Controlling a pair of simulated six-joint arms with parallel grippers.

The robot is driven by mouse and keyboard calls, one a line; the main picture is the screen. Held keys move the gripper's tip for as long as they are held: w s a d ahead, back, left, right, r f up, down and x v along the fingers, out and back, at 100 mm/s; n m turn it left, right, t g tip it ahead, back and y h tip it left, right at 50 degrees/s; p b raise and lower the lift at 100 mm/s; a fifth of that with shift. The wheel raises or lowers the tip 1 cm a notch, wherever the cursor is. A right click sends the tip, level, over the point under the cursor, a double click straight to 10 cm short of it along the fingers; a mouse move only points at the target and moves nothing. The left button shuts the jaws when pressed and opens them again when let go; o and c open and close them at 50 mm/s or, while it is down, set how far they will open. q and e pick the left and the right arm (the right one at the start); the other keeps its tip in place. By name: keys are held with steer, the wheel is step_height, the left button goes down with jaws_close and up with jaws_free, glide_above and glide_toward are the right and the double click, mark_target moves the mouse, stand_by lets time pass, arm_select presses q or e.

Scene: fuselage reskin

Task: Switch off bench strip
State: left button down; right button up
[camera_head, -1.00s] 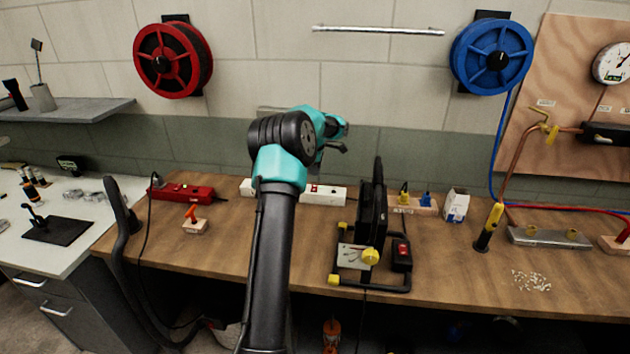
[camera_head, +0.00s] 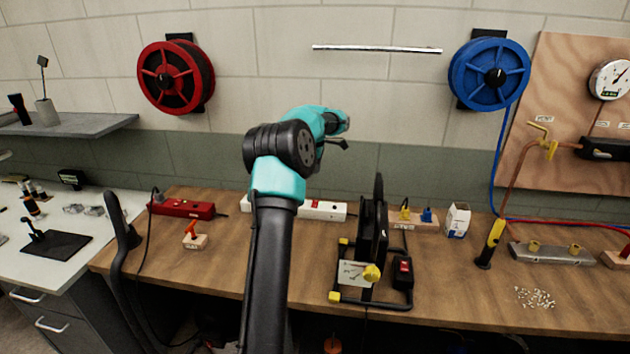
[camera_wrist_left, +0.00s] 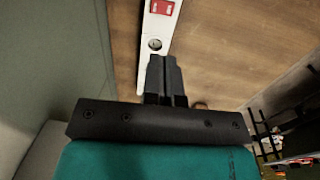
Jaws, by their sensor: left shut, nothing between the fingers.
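A white power strip (camera_head: 322,210) lies along the back of the wooden bench, partly hidden behind my left arm. In the left wrist view the strip (camera_wrist_left: 148,65) runs away from the fingers, with a red rocker switch (camera_wrist_left: 162,7) at the top edge and a round socket or knob nearer the fingers. My left gripper (camera_head: 344,144) appears above the strip in the head view. Its fingers (camera_wrist_left: 164,62) are shut and empty, overlapping the strip's near end in the wrist view; I cannot tell whether they touch it. My right gripper is not in view.
A red power strip (camera_head: 182,208) lies further left on the bench. A black cable reel (camera_head: 374,240) on a stand with a red switch box (camera_head: 403,272) stands right of my arm. A small block with an orange part (camera_head: 194,238) sits at left. Bare wood lies between.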

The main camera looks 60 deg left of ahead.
mark_target(315, 202)
arm_select(q)
steer(key=shift+a, duration=0.1)
stand_by(0.3)
steer(key=f, duration=0.4)
steer(key=w+a+f, duration=0.1)
steer(key=f, duration=0.8)
steer(key=shift+w+a+f, duration=0.15)
steer(key=shift+f, duration=0.25)
